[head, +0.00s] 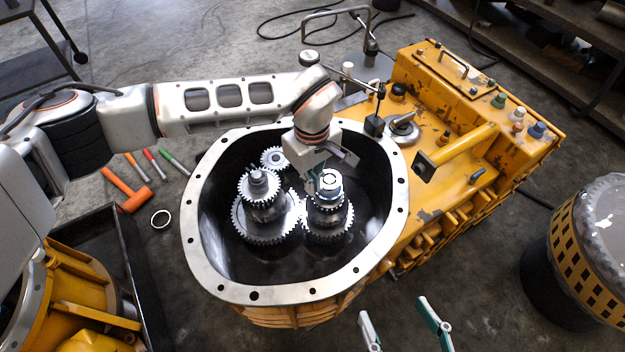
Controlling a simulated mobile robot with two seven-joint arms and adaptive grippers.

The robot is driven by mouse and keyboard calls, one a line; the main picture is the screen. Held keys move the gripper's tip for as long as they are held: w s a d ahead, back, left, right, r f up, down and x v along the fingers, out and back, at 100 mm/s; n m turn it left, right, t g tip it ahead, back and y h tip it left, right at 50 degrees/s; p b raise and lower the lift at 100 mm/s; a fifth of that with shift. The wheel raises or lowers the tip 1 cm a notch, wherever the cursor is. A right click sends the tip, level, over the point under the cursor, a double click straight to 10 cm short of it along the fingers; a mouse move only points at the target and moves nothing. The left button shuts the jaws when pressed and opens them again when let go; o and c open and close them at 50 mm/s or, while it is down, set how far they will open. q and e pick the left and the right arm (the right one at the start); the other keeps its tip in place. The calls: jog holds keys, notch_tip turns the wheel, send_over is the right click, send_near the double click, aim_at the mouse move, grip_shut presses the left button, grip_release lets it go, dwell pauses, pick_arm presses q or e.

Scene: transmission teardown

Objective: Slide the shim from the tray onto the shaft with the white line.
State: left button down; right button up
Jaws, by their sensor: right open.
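Inside the open transmission housing (203,262) stand two geared shafts. The left shaft (259,180) is clear of my grippers. My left gripper (322,178) reaches down over the top of the right shaft (328,198); its fingers are partly hidden, and I cannot tell whether they grip anything. I cannot make out which shaft bears the white line. A thin pale ring (153,221), possibly the shim, lies left of the housing, seemingly on the floor outside the black tray (128,262). My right gripper (402,326) is open and empty at the bottom, in front of the housing.
The housing's metal rim surrounds the gears. A yellow gearbox block (450,95) with levers and caps adjoins it at right. An orange hammer (128,192) and several coloured-handled tools lie at left. A yellow-banded drum (580,250) stands at far right.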

pick_arm(q)
jog(key=shift+f, duration=1.1)
jog(key=c, duration=1.7)
grip_release()
pick_arm(e)
jog(key=shift+s+f, duration=0.1)
jog(key=shift+f, duration=0.15)
pick_arm(q)
jog(key=shift+w+r, duration=0.15)
jog(key=shift+r, duration=0.75)
jog(key=shift+r+p, duration=1.65)
jog(key=shift+r, duration=1.5)
pick_arm(e)
notch_tip(320, 180, up, 7)
jog(key=w+t, duration=0.1)
jog(key=w, duration=0.1)
jog(key=shift+w+r, duration=0.15)
jog(key=shift+w, duration=0.15)
pick_arm(q)
jog(key=shift+f, duration=0.1)
